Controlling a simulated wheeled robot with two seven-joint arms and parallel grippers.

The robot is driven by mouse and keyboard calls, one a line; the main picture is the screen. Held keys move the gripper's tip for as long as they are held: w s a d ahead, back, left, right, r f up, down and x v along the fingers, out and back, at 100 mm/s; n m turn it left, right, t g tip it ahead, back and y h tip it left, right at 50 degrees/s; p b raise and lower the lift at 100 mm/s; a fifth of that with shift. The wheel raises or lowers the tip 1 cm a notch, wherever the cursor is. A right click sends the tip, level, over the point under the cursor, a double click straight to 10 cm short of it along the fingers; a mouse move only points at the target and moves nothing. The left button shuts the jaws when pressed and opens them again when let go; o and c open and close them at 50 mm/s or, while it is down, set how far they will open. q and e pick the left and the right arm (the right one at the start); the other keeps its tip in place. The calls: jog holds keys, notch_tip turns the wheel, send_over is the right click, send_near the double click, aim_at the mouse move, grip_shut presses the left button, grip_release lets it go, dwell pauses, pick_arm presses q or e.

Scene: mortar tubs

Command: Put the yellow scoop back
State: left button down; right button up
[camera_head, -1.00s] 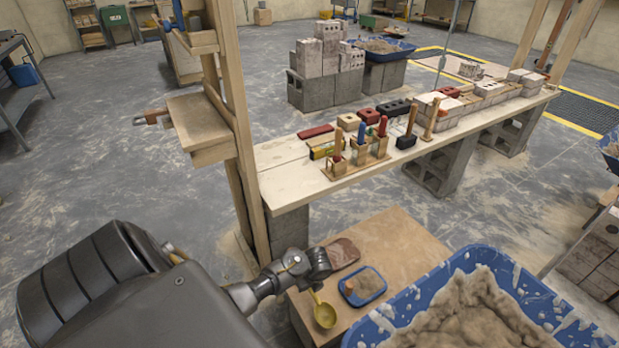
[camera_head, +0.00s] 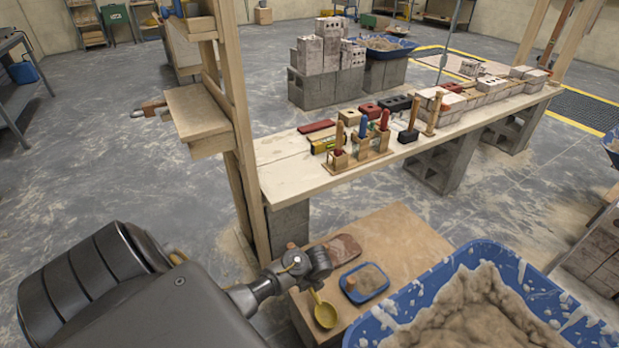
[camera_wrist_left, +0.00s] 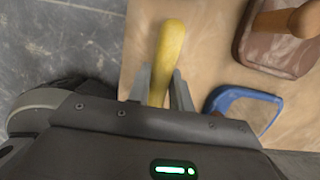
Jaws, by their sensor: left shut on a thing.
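The yellow scoop (camera_head: 325,314) is in the lower middle of the head view, its bowl over the wooden board near the blue mortar tub. My left gripper (camera_head: 312,284) is shut on the scoop's handle. In the left wrist view the yellow handle (camera_wrist_left: 166,62) stands between the two grey fingers of my left gripper (camera_wrist_left: 160,88), and the bowl is hidden below the gripper body. I cannot tell whether the scoop touches the board. My right gripper is not in view.
A large blue tub (camera_head: 478,252) of mortar stands at the right. A plank bench (camera_head: 285,180) with tools and a wooden post (camera_head: 240,130) stand behind.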

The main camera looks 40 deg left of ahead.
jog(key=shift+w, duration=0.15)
pick_arm(q)
jog(key=shift+f, duration=0.3)
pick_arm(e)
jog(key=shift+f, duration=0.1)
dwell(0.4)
pick_arm(q)
jog(key=c, duration=1.2)
grip_release()
jog(key=shift+o, duration=0.2)
jog(key=p+v, duration=0.2)
jog(key=v, duration=0.4)
jog(key=shift+r, duration=0.15)
jog(key=p+v, duration=0.1)
jog(key=v, duration=0.3)
jog(key=shift+d+r+p, duration=0.1)
jog(key=shift+r+p, duration=0.2)
jog(key=shift+p, duration=0.05)
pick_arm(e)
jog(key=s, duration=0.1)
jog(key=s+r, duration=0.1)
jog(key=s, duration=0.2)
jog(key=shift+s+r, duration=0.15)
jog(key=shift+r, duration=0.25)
